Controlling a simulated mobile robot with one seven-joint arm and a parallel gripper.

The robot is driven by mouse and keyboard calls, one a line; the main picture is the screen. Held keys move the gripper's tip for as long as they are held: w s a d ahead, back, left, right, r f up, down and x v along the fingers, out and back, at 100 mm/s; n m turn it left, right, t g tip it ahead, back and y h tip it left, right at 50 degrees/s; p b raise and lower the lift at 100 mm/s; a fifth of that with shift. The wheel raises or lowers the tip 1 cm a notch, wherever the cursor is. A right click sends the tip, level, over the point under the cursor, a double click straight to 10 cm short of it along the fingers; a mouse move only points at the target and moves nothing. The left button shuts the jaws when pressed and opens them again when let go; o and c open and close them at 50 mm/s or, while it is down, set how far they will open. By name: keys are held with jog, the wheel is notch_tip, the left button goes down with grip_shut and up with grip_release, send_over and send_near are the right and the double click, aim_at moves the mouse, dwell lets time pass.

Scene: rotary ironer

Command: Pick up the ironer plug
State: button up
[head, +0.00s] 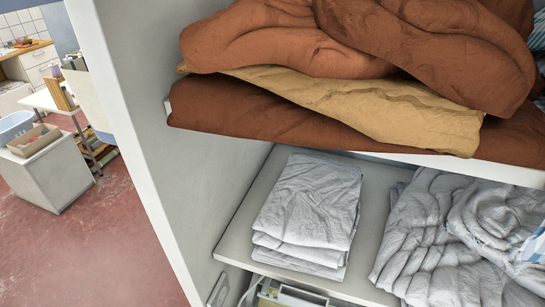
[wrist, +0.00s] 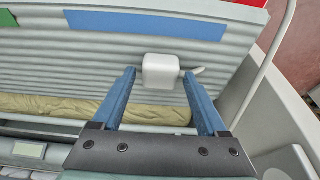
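A white, block-shaped plug (wrist: 161,71) with a short pale cord to its right shows in the wrist view, in front of a ribbed grey panel. My gripper (wrist: 160,76) is open, with one blue finger on each side of the plug in the picture. Gaps show between the plug and both fingers. The plug looks at or a little beyond the fingertips; I cannot tell its exact depth. Neither the plug nor my gripper shows in the head view.
In the wrist view, the ribbed panel (wrist: 75,62) carries a blue strip (wrist: 145,24), with a beige cloth (wrist: 60,105) below. A pale cable (wrist: 268,55) and grey wall stand at right. The head view shows shelves with folded white linen (head: 307,205) and brown bedding (head: 270,38).

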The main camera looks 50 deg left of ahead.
grip_shut()
